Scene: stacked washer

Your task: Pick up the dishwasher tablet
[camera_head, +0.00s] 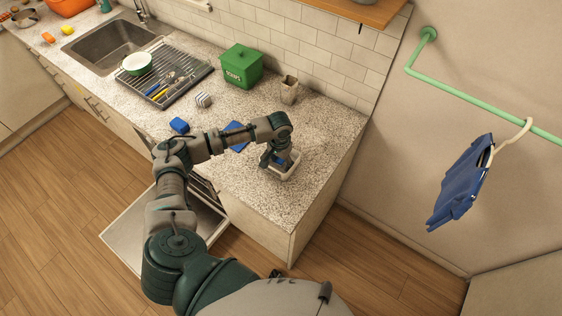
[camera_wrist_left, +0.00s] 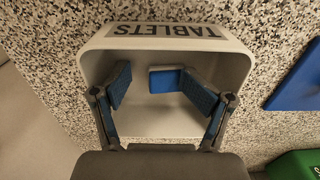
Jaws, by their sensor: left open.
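The dishwasher tablet (camera_wrist_left: 165,80), a small block with blue and pale parts, sits inside a white container (camera_wrist_left: 165,42) labelled TABLETS in the left wrist view. My left gripper (camera_wrist_left: 160,90) is open, with its two blue-padded fingers reaching into the container, one on each side of the tablet. Neither finger clearly touches it. In the head view the left gripper (camera_head: 277,160) is over the container (camera_head: 287,173) near the counter's right end; the tablet is hidden there. My right gripper is not in view.
A blue flat item (camera_head: 237,132) lies beside my forearm. A blue block (camera_head: 179,125), a striped cube (camera_head: 203,100), a green bin (camera_head: 241,68) and a cup (camera_head: 289,92) stand further back. An open appliance door (camera_head: 130,238) lies below the counter. The counter's right end (camera_head: 325,160) is clear.

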